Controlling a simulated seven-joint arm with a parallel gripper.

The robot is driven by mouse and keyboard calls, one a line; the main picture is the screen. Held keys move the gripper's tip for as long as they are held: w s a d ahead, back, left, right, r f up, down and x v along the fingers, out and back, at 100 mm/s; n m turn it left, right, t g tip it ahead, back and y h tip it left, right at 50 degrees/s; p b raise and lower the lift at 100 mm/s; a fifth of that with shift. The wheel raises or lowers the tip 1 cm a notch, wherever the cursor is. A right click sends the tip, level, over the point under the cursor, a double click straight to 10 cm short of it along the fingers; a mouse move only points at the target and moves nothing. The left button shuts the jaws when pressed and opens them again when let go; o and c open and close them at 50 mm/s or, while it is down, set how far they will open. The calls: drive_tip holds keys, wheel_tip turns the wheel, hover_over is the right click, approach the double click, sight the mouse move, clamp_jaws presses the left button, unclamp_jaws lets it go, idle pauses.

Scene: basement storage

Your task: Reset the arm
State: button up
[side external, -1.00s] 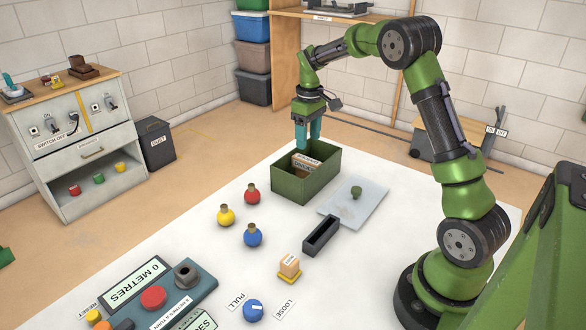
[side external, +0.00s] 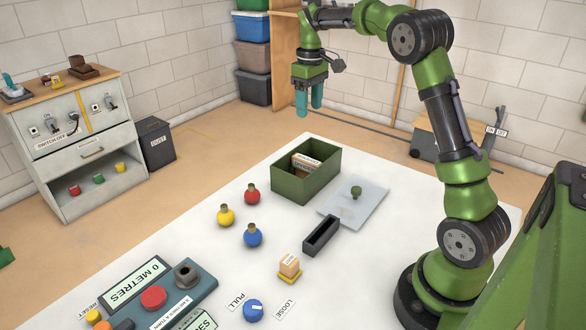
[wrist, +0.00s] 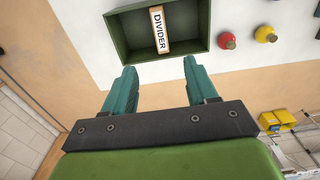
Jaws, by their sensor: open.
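My gripper (side external: 309,98) has teal fingers and hangs pointing down above and behind the green box, clear of it. In the wrist view my gripper (wrist: 158,80) is open, with nothing between its fingers. The open green box (side external: 304,187) stands on the white table (side external: 190,240). A block labelled DIVIDER (wrist: 159,30) is inside the box, and it also shows in the side view (side external: 305,162).
Red (side external: 252,194), yellow (side external: 226,216) and blue (side external: 252,236) round flasks stand left of a black tray (side external: 321,235). A grey lid (side external: 352,203) lies right of the box. A control panel (side external: 150,290) is at the front left. The air around my gripper is clear.

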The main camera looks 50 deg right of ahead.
drive_tip(key=s+a+r+m+t+y, duration=0.2)
drive_tip(key=s+a+m+t, duration=0.2)
drive_tip(key=s+a, duration=1.7)
drive_tip(key=a+t, duration=0.1)
drive_tip(key=t, duration=0.2)
drive_tip(key=shift+a+r, duration=0.15)
